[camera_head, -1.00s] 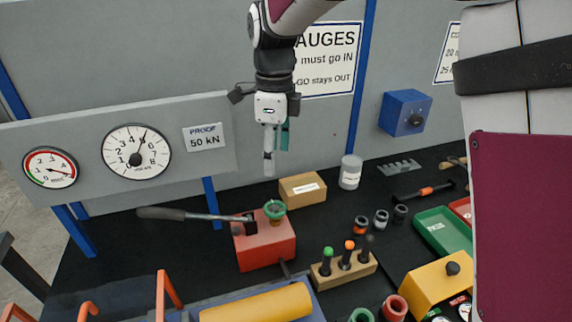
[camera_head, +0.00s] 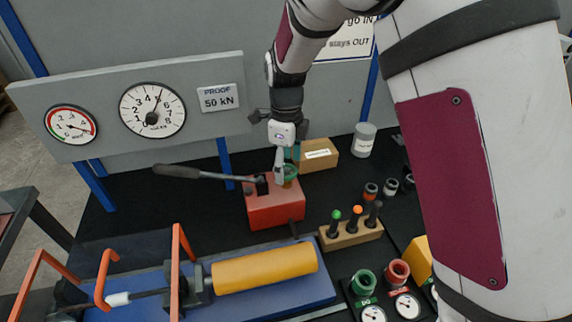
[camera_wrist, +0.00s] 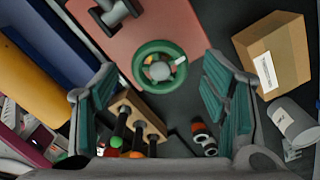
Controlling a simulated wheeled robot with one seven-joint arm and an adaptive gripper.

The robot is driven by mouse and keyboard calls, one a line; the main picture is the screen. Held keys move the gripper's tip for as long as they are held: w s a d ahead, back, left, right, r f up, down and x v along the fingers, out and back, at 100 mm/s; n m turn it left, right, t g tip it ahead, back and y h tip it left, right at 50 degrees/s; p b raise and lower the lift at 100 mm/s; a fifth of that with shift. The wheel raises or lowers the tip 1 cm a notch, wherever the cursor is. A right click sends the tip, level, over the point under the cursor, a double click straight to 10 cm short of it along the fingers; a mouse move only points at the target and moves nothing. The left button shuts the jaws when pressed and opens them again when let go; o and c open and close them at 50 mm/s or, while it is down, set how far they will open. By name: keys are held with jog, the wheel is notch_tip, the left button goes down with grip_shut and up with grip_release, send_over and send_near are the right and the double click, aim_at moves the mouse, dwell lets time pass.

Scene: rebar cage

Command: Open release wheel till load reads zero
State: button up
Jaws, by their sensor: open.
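The green release wheel (camera_head: 290,172) sits on the red pump block (camera_head: 275,207), next to the long-handled lever (camera_head: 205,174). In the wrist view the wheel (camera_wrist: 160,67) shows nearly centred between my spread fingers, towards the upper edge. My gripper (camera_head: 285,165) is open and points down at the wheel, partly covering it in the head view; the wrist view shows the open fingers (camera_wrist: 160,88) too. I cannot tell whether a finger touches the rim. The large white load gauge (camera_head: 152,110) has its needle up and slightly right, near 5.
A small red-green gauge (camera_head: 70,124) is left of the load gauge. A cardboard box (camera_head: 319,153) stands close behind the wheel. A wooden block with several knobbed plugs (camera_head: 351,231) is in front right. A yellow cylinder (camera_head: 265,269) lies on the blue rig in front.

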jog(key=shift+f, duration=0.55)
jog(key=c, duration=1.1)
jog(key=shift+c, duration=0.2)
